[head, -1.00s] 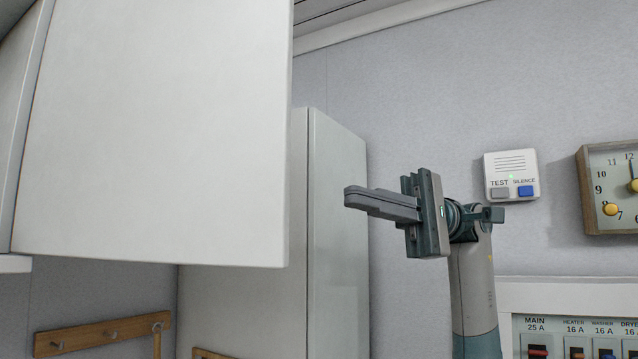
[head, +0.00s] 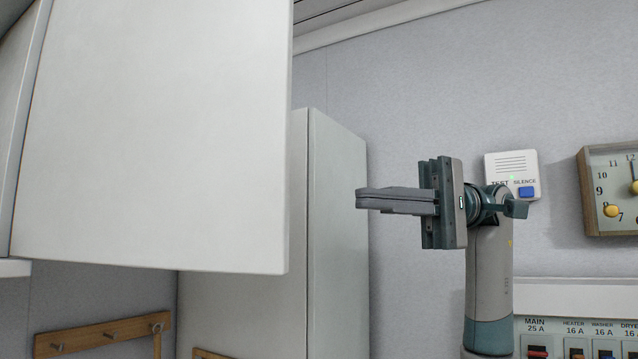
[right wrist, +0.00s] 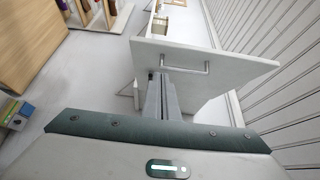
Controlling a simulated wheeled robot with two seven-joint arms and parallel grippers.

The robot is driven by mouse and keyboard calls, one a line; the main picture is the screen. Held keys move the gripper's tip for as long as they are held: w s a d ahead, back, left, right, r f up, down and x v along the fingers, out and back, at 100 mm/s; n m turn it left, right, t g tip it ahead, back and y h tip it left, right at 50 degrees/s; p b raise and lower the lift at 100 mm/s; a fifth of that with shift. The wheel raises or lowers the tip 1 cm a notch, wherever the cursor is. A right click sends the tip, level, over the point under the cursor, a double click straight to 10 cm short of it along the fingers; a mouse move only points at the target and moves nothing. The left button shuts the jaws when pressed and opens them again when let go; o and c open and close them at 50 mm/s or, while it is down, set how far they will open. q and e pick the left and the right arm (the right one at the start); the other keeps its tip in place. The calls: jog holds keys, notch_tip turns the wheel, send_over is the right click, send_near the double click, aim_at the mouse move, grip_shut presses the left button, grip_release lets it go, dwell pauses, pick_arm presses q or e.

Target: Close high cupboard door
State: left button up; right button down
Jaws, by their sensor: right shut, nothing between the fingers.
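The high cupboard door (head: 155,130) is a large plain white panel filling the left of the head view; it stands open, its free edge toward the right. A white panel with a metal bar handle (right wrist: 185,66) shows ahead of the fingers in the right wrist view, seemingly this door. My right gripper (head: 362,198) is shut and empty, raised to the right of the door's free edge, its fingers pointing left with a visible gap in the picture. It also shows in the right wrist view (right wrist: 160,80). Contact is not visible. My left gripper is out of view.
A tall white cabinet (head: 338,230) stands behind, between door and gripper in the picture. A wooden peg rail (head: 100,335) hangs below the door. On the grey wall are an alarm box (head: 512,175), a clock (head: 612,190) and a breaker panel (head: 570,325).

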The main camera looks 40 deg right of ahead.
jog(key=s+a+p, duration=0.1)
jog(key=a+p, duration=0.4)
jog(key=a, duration=0.5)
jog(key=shift+s+a, duration=0.25)
jog(key=shift+a, duration=0.15)
jog(key=shift+s, duration=0.1)
